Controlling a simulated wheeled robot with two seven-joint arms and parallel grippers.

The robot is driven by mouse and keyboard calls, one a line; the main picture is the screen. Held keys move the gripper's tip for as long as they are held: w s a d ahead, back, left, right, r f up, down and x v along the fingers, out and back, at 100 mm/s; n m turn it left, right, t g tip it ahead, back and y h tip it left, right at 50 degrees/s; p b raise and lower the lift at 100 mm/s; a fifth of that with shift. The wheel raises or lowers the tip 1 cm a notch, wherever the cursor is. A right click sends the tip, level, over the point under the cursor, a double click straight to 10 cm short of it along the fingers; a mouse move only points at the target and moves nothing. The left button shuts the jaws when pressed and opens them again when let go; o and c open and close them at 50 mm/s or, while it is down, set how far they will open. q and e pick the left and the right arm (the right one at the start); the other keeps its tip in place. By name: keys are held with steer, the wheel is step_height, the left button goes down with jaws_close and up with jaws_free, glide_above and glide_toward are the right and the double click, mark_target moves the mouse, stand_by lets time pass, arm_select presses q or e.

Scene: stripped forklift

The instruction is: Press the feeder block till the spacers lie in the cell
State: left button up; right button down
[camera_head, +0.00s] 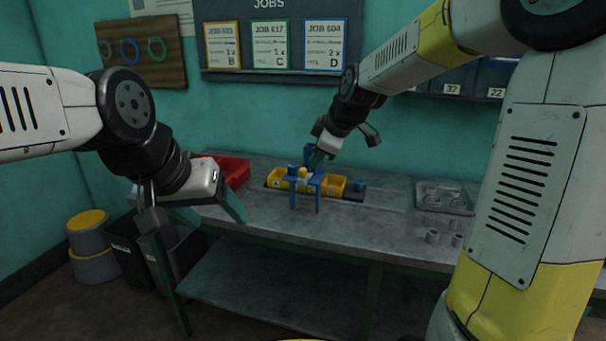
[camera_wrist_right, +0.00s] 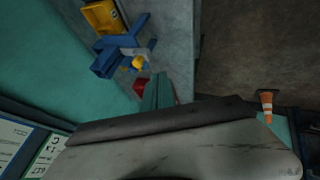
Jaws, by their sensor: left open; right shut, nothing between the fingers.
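A blue feeder stand (camera_head: 319,182) with legs straddles the row of yellow bins on the bench. A small yellow block (camera_head: 303,173) sits at its top; I take it for the feeder block. The stand (camera_wrist_right: 122,52) and the yellow block (camera_wrist_right: 139,62) also show in the right wrist view. My right gripper (camera_head: 317,160) is shut and empty, close above the stand; contact cannot be told. Its green fingers (camera_wrist_right: 158,90) point toward the yellow block, apart from it in that view. My left gripper (camera_head: 210,268) is open and empty, in front of the bench. I cannot make out spacers in the cell.
Yellow bins (camera_head: 335,187) are set in the bench (camera_head: 270,225). A red bin (camera_head: 237,168) stands left. A grey tray (camera_head: 445,197) with round parts and several loose grey cylinders (camera_head: 432,236) are right. Job cards (camera_head: 268,45) hang behind. The front middle of the bench is clear.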

glide_toward(300, 179)
step_height(300, 179, down, 4)
steer(key=s+a, duration=0.2)
steer(key=shift+w, duration=2.4)
